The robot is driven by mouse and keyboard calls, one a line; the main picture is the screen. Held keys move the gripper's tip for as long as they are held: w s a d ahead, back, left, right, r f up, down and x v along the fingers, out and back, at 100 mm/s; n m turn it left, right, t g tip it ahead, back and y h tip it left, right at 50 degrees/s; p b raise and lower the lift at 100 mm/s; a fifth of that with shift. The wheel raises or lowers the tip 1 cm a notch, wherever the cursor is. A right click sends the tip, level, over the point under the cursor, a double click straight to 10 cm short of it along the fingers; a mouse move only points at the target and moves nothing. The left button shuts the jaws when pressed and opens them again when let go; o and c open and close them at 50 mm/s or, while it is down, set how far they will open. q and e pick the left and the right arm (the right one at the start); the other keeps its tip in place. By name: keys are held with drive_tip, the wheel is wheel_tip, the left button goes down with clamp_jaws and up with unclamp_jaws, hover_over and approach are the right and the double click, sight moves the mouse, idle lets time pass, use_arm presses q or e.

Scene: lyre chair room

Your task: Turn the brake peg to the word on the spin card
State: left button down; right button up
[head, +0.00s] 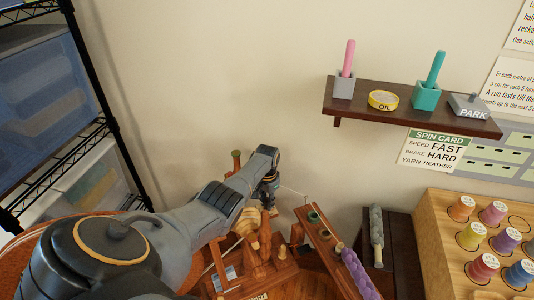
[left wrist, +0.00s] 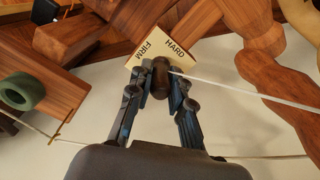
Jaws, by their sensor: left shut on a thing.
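The brake peg (left wrist: 161,78) is a short, dark brown knob in front of a pale label plate (left wrist: 146,60) with the words FIRM and HARD. My left gripper (left wrist: 160,84) has its two fingers on either side of the peg and is shut on it. HARD is just above the peg and FIRM is to its upper left. Which word the peg marks is not clear. In the head view my left gripper (head: 269,196) is over the wooden spinning wheel and hides the peg. The spin card (head: 434,149) reads speed FAST, brake HARD, yarn HEATHER. My right gripper is not in view.
A white cord runs right from the peg. A wooden rail (head: 330,243) with a green ring stands close by. A wall shelf (head: 350,111) holds holders, an OIL tin (head: 383,100) and a PARK block (head: 470,107). A spool rack (head: 440,240) is at right.

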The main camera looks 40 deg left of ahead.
sight(267, 198)
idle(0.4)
use_arm(q)
drive_tip(key=c, duration=1.2)
unclamp_jaws()
wheel_tip(267, 198, up, 12)
